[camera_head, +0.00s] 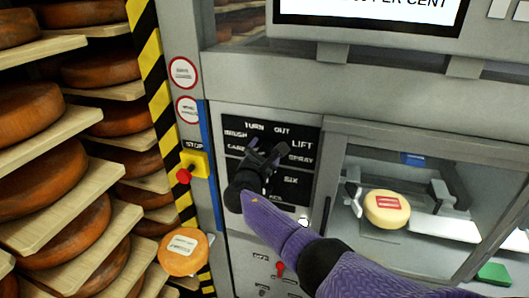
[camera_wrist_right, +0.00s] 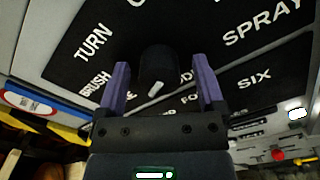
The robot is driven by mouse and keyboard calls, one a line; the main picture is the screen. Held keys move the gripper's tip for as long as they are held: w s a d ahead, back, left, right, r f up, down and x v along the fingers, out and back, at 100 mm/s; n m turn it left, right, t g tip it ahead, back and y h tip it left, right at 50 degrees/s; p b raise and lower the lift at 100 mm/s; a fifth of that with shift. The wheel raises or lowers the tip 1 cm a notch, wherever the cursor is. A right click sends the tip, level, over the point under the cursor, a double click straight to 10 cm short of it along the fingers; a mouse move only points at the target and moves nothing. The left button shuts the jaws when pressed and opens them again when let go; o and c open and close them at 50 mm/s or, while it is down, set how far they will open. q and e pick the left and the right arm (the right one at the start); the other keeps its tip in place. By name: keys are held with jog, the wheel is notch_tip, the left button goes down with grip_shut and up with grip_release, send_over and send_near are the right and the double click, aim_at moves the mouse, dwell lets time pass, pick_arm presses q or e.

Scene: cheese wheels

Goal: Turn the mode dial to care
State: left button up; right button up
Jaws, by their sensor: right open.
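The mode dial (camera_wrist_right: 157,66) is a black knob with a short white mark, on a black panel (camera_head: 312,135) in the head view. Labels around it include TURN, OUT, BRUSH, LIFT, SPRAY, SIX and CARE (camera_head: 236,147), which is on the left side. In the wrist view the left finger partly covers the lettering below BRUSH. My right gripper (camera_head: 264,158) is in front of the panel and hides the dial in the head view. In the wrist view its purple fingers (camera_wrist_right: 161,88) are open, one on each side of the dial, with gaps visible. My left gripper is not in view.
A yellow box with a red stop button (camera_head: 184,175) is left of the panel. Shelves (camera_head: 50,130) of cheese wheels fill the left. A pale cheese (camera_head: 386,209) sits behind a window at right. A red knob (camera_head: 280,268) is below the panel.

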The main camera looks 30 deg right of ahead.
jog(key=shift+s+a, duration=0.2)
jog(key=shift+a, duration=0.1)
jog(key=p+v, duration=0.1)
jog(key=v, duration=0.8)
jog(key=shift+s, duration=0.15)
